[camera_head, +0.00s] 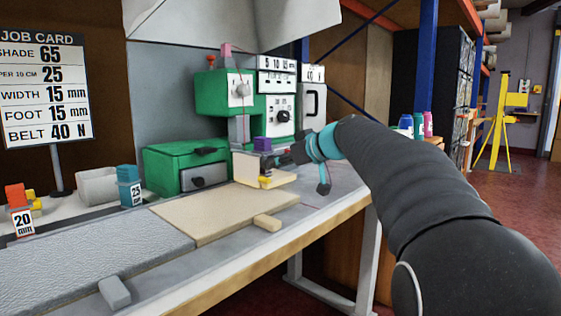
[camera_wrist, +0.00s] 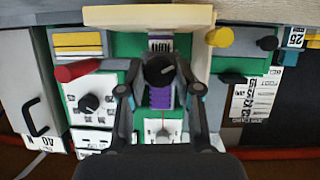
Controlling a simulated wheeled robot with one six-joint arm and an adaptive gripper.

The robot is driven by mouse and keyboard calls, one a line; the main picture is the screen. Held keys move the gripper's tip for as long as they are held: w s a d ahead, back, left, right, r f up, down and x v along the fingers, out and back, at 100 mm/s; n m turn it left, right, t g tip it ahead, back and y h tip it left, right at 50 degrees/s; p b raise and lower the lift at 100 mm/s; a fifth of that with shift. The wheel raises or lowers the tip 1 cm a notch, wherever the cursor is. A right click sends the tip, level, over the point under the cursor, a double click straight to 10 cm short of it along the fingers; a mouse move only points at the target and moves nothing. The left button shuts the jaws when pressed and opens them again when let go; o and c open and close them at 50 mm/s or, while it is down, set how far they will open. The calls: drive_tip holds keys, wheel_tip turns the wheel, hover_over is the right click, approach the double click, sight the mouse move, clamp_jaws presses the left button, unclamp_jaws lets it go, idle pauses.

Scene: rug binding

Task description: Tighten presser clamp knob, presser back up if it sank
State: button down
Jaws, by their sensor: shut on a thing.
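The black presser clamp knob (camera_wrist: 160,71), with a pale mark on its face, sits in front of a purple block (camera_wrist: 161,97) in the wrist view. My gripper (camera_wrist: 158,68) has a finger on each side of this knob and is shut on it. In the head view my gripper (camera_head: 268,161) is at the front of the green machine (camera_head: 211,94), next to the purple block (camera_head: 262,144). The knob is hidden there by my gripper. I cannot tell the presser's height exactly.
A tan board (camera_head: 222,211) and a grey textured rug (camera_head: 75,262) lie on the bench left of my arm. A green box (camera_head: 187,164) and a blue "25" block (camera_head: 129,187) stand behind. A job card (camera_head: 43,85) is at far left. Yellow (camera_wrist: 220,37) and red (camera_wrist: 77,71) knobs flank my gripper.

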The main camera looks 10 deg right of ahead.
drive_tip(key=m+y, duration=0.1)
drive_tip(key=m, duration=0.1)
drive_tip(key=m+g+y+p, duration=0.1)
drive_tip(key=m, duration=0.1)
drive_tip(key=shift+w+d+y, duration=0.15)
drive_tip(key=shift+d+y, duration=0.05)
drive_tip(key=shift+y, duration=0.1)
drive_tip(key=m+g+y+p, duration=0.1)
drive_tip(key=m+y, duration=0.1)
drive_tip(key=m, duration=0.2)
drive_tip(key=shift+w+d+f+p, duration=0.1)
drive_tip(key=shift+d+p, duration=0.05)
drive_tip(key=shift+p, duration=0.25)
drive_tip(key=m+y, duration=0.1)
drive_tip(key=m, duration=0.1)
drive_tip(key=m+y+p, duration=0.1)
drive_tip(key=m+y, duration=0.1)
drive_tip(key=m, duration=0.1)
drive_tip(key=shift+f, duration=0.15)
drive_tip(key=m, duration=0.2)
drive_tip(key=m+t+y+p, duration=0.1)
drive_tip(key=m, duration=0.2)
drive_tip(key=shift+f+y, duration=0.2)
drive_tip(key=shift+y, duration=0.1)
drive_tip(key=shift+m, duration=0.4)
drive_tip(key=c, duration=0.8)
unclamp_jaws()
